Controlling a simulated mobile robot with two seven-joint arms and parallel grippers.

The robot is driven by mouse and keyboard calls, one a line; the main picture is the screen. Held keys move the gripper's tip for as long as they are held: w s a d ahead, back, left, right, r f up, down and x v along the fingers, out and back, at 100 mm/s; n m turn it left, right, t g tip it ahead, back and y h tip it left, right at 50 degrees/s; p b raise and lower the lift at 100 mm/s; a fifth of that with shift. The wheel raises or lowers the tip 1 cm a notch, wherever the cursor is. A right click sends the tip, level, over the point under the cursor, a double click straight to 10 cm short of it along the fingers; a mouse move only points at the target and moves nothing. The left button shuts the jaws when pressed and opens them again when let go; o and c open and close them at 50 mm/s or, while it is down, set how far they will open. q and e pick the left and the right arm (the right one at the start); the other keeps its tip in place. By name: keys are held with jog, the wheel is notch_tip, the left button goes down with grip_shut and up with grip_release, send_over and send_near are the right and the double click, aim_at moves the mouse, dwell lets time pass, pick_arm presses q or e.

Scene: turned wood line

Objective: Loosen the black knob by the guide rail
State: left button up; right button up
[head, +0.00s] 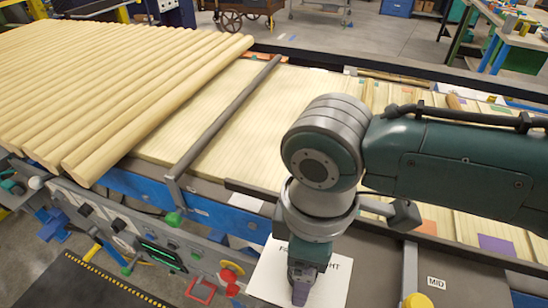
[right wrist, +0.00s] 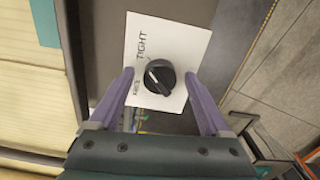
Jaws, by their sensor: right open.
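The black knob (right wrist: 159,77) shows in the right wrist view on a white card (right wrist: 185,48) printed "TIGHT" and what looks like "FREE". A raised bar runs diagonally across the knob's face, with a pale mark at its upper-left end. My right gripper (right wrist: 159,74) is open, with one purple finger on each side of the knob; I cannot tell whether they touch it. In the head view, my right gripper (head: 302,284) points down over the card (head: 266,273) and hides the knob. A dark guide rail (head: 420,238) runs beside it. My left gripper is not in view.
Turned wooden rods (head: 130,75) lie at the left, and a dark bar (head: 228,115) crosses the pale wooden bed. A control panel with a red button (head: 229,273) and green lights is at lower left. A yellow-knobbed lever (head: 412,275) stands right of the gripper.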

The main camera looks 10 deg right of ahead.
grip_shut()
dwell(0.7)
